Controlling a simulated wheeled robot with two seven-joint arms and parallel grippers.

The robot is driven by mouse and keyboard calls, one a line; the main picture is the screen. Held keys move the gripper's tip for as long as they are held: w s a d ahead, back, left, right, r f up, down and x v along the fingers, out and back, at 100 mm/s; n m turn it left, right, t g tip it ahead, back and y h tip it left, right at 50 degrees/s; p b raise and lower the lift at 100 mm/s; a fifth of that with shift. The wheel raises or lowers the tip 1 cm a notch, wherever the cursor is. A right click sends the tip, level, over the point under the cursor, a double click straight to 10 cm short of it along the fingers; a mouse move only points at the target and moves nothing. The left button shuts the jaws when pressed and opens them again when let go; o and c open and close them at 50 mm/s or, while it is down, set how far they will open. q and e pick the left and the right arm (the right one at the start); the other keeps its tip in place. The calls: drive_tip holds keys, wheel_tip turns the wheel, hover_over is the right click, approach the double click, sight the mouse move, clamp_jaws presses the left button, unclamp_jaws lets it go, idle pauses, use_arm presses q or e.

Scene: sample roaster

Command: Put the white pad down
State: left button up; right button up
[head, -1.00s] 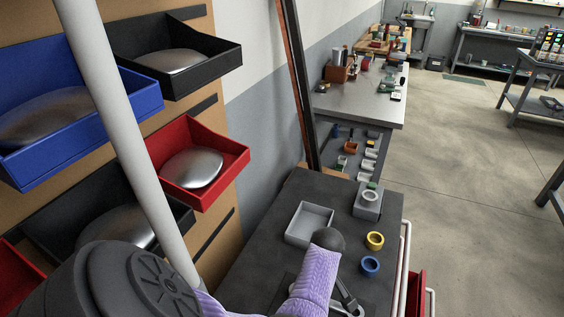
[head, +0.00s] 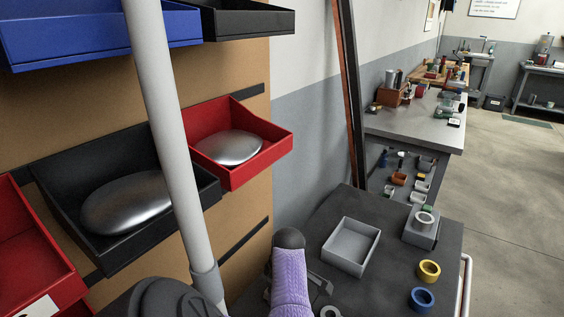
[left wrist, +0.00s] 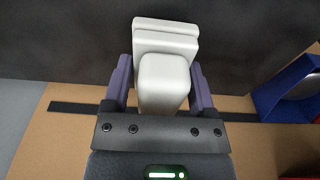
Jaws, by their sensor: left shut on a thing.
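The white pad (left wrist: 164,82) shows in the left wrist view as a pale, rounded block with a wider stepped part at its far end. My left gripper (left wrist: 160,82) is shut on it, with one purple-grey finger along each side. The pad is seen against a dark surface, and I cannot tell whether it touches that surface. The head view shows neither the pad nor the left gripper's fingers. My right gripper is not in view.
A dark cart top (head: 390,292) holds a grey open tray (head: 351,246), a grey block with a ring (head: 422,225), a yellow ring (head: 429,270) and a blue ring (head: 422,299). Red (head: 268,155) and black (head: 205,190) bins hang on the tan board (head: 85,95).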

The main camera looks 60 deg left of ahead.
use_arm(q)
drive_tip(key=shift+f, duration=0.5)
drive_tip(key=shift+r, duration=0.15)
drive_tip(key=o, duration=1.1)
drive_tip(key=shift+r, duration=0.15)
drive_tip(key=r+p, duration=0.2)
drive_tip(key=r, duration=0.2)
drive_tip(key=r+p, duration=0.2)
drive_tip(key=r, duration=0.1)
drive_tip(key=d+r+p, duration=0.1)
drive_tip(key=r+p, duration=0.1)
drive_tip(key=r, duration=0.2)
drive_tip(key=shift+w+r+p, duration=0.35)
drive_tip(key=shift+w, duration=0.05)
drive_tip(key=shift+d, duration=0.1)
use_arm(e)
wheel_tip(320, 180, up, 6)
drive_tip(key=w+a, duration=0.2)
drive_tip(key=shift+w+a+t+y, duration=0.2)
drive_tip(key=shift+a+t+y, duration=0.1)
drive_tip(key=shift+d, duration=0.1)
